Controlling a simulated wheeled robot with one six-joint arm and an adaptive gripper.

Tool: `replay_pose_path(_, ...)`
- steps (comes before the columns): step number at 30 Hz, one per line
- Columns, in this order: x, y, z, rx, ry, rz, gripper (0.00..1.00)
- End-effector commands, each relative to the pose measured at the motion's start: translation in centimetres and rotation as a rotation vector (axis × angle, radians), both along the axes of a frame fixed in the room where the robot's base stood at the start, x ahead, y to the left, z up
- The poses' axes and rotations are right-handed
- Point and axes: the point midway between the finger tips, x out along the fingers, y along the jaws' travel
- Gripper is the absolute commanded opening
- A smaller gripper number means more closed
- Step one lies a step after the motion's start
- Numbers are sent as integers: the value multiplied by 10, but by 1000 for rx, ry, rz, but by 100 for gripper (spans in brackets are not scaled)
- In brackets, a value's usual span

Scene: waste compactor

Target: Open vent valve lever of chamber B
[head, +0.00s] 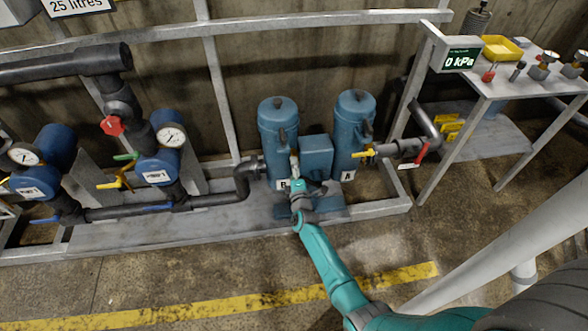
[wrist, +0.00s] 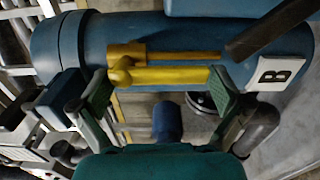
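Chamber B is the left blue cylinder (head: 278,132) of an upright pair in the head view. In the wrist view it lies sideways across the top (wrist: 75,45), with its white "B" label (wrist: 281,71) at right. A yellow lever (wrist: 172,76) runs along its side from a yellow hub, parallel to the cylinder. My gripper (head: 297,180) is in front of chamber B. In the wrist view my gripper (wrist: 160,88) is open, with one green-padded finger near each end of the lever. Whether either finger touches it, I cannot tell.
Chamber A (head: 355,125) stands just right, with a yellow handle (head: 364,154) on its pipe. A blue box (head: 316,155) sits between the chambers. A dark bar (wrist: 270,30) crosses near the lever's right end. Gauges and pipes are at left; a pressure display (head: 460,60) reads 0 kPa.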

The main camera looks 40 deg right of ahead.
Motion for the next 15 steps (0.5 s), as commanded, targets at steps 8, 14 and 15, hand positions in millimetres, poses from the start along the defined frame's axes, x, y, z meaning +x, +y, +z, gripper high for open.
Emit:
replay_pose_path(8,-3,1,0,2,-2,-1,100)
replay_pose_path(14,-21,13,0,2,-2,-1,100)
replay_pose_path(15,-27,17,-1,2,0,-1,100)
